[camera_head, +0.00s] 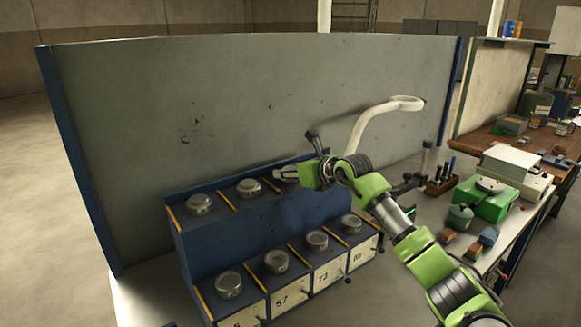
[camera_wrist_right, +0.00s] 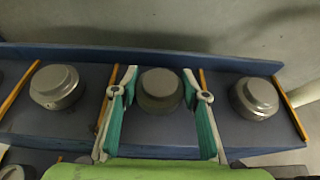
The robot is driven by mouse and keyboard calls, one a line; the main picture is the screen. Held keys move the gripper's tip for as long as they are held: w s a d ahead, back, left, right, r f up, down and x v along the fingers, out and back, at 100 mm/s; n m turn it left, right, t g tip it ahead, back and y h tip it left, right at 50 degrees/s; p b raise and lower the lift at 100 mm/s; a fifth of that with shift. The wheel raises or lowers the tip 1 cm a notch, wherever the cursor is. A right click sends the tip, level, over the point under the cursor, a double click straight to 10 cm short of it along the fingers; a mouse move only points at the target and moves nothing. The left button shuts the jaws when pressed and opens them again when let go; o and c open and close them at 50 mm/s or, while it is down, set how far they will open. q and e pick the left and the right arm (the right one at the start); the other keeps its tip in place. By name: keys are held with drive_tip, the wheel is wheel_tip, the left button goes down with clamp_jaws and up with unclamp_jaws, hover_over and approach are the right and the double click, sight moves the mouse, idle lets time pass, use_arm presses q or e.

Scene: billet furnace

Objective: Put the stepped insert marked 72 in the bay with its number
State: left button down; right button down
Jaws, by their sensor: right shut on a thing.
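My right gripper (camera_head: 288,173) is over the upper shelf of the blue rack, with its arm coming in from the right. In the right wrist view its two green-padded fingers (camera_wrist_right: 160,76) stand on both sides of a round grey stepped insert (camera_wrist_right: 160,90), and it is shut on it. The insert's number cannot be read. The insert sits between two orange dividers; whether it rests on the shelf or is slightly raised, I cannot tell. My left gripper is not in view.
Other inserts flank it on the upper shelf, left (camera_wrist_right: 55,87) and right (camera_wrist_right: 256,97). The lower row holds several inserts (camera_head: 229,284) above number plates; 57 (camera_head: 281,298), 73 (camera_head: 323,276) and 85 (camera_head: 358,256) seem readable. A grey panel (camera_head: 250,95) stands behind the rack.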

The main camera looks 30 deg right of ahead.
drive_tip(key=shift+r, duration=0.15)
drive_tip(key=c, duration=1.2)
unclamp_jaws()
drive_tip(key=shift+f, duration=0.25)
drive_tip(key=shift+s, duration=0.1)
drive_tip(key=shift+r, duration=0.15)
drive_tip(key=shift+s, duration=0.15)
drive_tip(key=b+v, duration=0.4)
drive_tip(key=v, duration=0.7)
drive_tip(key=shift+s, duration=0.35)
